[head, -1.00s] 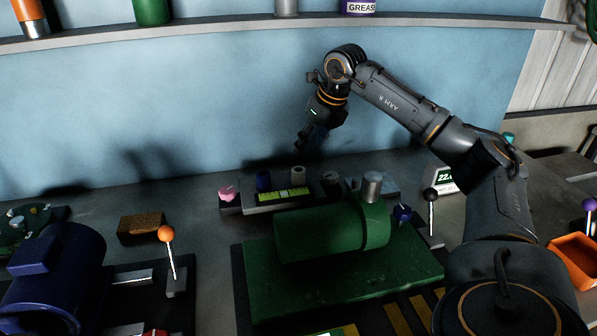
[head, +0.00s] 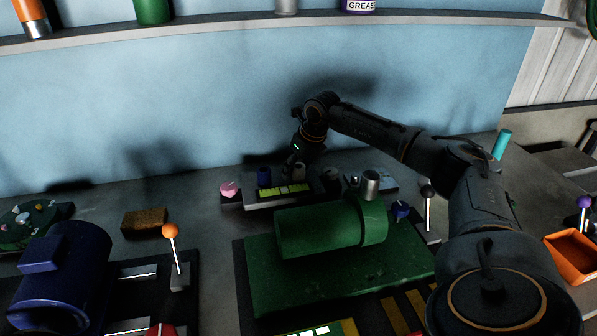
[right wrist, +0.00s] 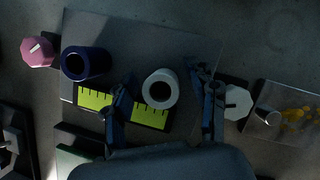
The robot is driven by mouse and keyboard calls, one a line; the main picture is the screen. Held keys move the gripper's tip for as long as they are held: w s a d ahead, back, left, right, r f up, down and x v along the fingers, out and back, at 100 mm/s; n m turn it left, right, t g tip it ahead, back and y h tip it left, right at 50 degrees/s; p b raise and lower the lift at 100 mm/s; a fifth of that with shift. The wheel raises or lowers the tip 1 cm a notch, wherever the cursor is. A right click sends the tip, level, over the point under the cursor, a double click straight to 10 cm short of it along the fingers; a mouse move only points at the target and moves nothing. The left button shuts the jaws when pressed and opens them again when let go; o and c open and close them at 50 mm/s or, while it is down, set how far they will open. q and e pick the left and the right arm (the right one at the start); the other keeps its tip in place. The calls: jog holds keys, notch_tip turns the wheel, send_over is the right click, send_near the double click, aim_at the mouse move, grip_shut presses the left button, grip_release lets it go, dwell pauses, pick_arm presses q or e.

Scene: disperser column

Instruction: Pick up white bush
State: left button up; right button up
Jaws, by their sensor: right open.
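The white bush (right wrist: 160,88) is a short hollow cylinder standing upright on a dark plate behind a yellow-green ruler (right wrist: 122,107). In the head view the white bush (head: 299,170) is partly hidden by my right gripper (head: 292,164), which is just above it. In the right wrist view my right gripper (right wrist: 162,100) is open, with one finger on each side of the bush. I cannot tell the remaining height between fingers and bush. My left gripper is not in view.
A dark blue bush (right wrist: 86,64) stands left of the white one. A pink knob (right wrist: 38,52) is further left, and a pale knob (right wrist: 236,101) is close to the right finger. A green cylinder machine (head: 320,228) stands in front.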

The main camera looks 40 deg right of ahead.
grip_shut()
jog(key=shift+r, duration=0.1)
